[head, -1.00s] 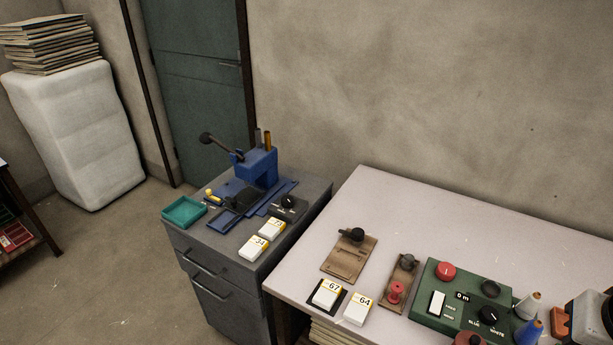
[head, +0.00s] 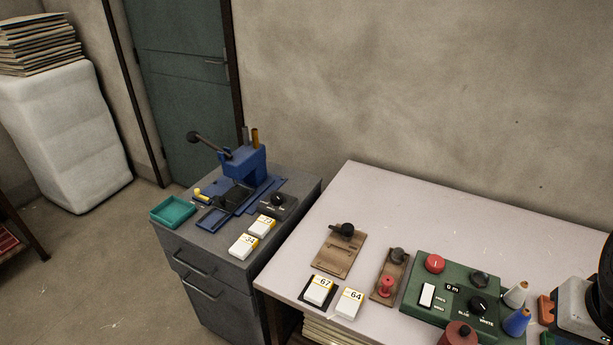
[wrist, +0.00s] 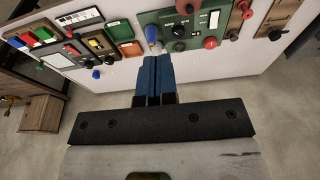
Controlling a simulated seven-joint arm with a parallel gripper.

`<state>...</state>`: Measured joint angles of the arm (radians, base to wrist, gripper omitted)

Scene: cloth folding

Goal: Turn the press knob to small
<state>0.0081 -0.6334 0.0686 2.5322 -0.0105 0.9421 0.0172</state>
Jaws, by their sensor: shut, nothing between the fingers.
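The blue press (head: 244,170) stands on the grey cabinet (head: 184,257) at the left in the head view. Its black knob (head: 278,200) sits on a small dark plate at the press's right front. The knob's setting is too small to read. My gripper (wrist: 157,58) shows in the wrist view with its blue fingers shut and empty. It is in front of the pale table with the green control box (wrist: 208,22), apart from the press. The press is not in the wrist view.
The pale table (head: 400,210) holds wooden boards (head: 338,251), numbered card stacks (head: 318,290), the green box and cones (head: 516,294) at right. A teal tray (head: 173,211) and two card stacks (head: 243,246) lie on the cabinet. A gap separates cabinet and table.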

